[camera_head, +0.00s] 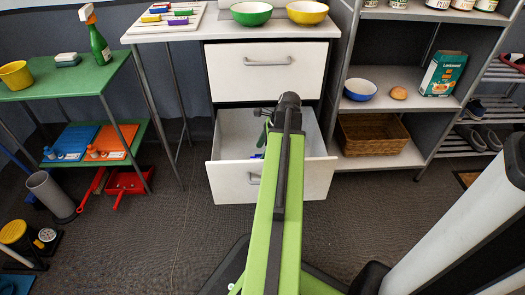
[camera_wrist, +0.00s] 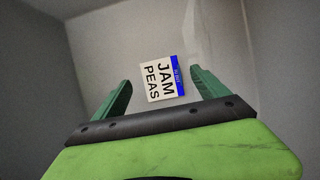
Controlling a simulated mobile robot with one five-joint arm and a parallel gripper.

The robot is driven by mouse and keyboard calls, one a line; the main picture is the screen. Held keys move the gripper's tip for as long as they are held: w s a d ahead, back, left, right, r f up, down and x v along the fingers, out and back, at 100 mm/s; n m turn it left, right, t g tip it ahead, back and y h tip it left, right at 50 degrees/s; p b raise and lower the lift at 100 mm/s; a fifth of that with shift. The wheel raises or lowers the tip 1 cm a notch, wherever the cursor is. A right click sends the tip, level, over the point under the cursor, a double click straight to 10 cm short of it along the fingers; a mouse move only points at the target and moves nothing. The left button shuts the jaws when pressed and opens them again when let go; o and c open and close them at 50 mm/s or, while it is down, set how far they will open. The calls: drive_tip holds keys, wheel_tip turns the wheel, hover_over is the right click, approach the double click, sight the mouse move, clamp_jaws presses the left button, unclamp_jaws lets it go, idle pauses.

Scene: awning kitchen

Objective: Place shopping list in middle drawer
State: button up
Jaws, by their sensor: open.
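The shopping list, a small white card with a blue edge and the words JAM and PEAS (camera_wrist: 158,82), lies in the wrist view between my gripper's green fingers (camera_wrist: 161,77). The fingers are apart, with a gap on each side of the card. The open drawer (camera_head: 224,184) below the shut top drawer (camera_head: 290,75) is pulled out in the head view. My gripper (camera_head: 262,138) reaches down into it, partly hidden by my arm. A small blue patch beside the gripper in the head view may be the list's edge. The card appears to lie on the drawer's floor.
A white worktop with green (camera_head: 251,13) and yellow (camera_head: 307,12) bowls is above the drawers. Shelves with a blue bowl (camera_head: 360,89) and a basket (camera_head: 372,134) stand right. A green table (camera_head: 60,82) stands left. The floor before the drawer is partly clear.

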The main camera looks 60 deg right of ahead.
drive_tip(key=p+v, duration=1)
drive_tip(key=v, duration=0.2)
drive_tip(key=shift+a+r, duration=0.1)
drive_tip(key=shift+w, duration=0.15)
